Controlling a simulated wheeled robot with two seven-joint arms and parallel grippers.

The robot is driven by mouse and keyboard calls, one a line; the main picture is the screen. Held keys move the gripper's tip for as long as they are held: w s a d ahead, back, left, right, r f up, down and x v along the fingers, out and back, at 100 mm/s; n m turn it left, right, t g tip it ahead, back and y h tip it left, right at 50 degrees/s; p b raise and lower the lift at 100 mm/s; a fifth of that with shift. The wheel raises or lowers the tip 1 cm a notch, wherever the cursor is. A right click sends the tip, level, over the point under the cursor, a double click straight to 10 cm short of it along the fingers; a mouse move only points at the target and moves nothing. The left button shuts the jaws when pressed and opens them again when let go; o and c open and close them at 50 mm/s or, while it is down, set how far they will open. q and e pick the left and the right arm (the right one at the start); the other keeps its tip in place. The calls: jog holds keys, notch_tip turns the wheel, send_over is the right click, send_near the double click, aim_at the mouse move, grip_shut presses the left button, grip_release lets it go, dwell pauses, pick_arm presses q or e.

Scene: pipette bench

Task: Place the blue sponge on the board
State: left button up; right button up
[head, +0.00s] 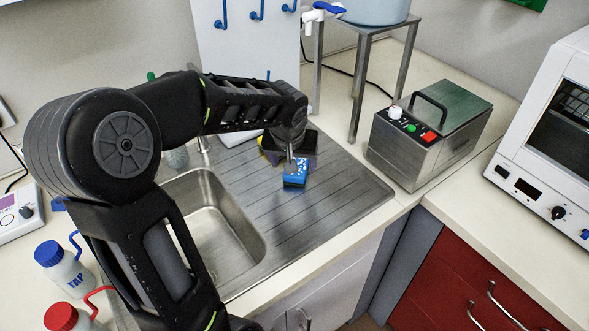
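The blue sponge (296,173) is at the end of my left arm, over the ridged steel draining board (335,190) to the right of the sink basin. My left gripper (291,158) points down and appears shut on the top of the sponge; its fingers are small and partly hidden by the wrist. I cannot tell whether the sponge's underside touches the board. My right gripper is out of view.
A dark caddy (306,147) with something yellow stands just behind the gripper. The sink basin (222,225) opens to the left. A steel water bath (425,135) and a metal stand (357,95) are at the right and back. The board's front right is clear.

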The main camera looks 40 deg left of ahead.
pick_arm(q)
jog(key=v, duration=0.6)
dwell(0.5)
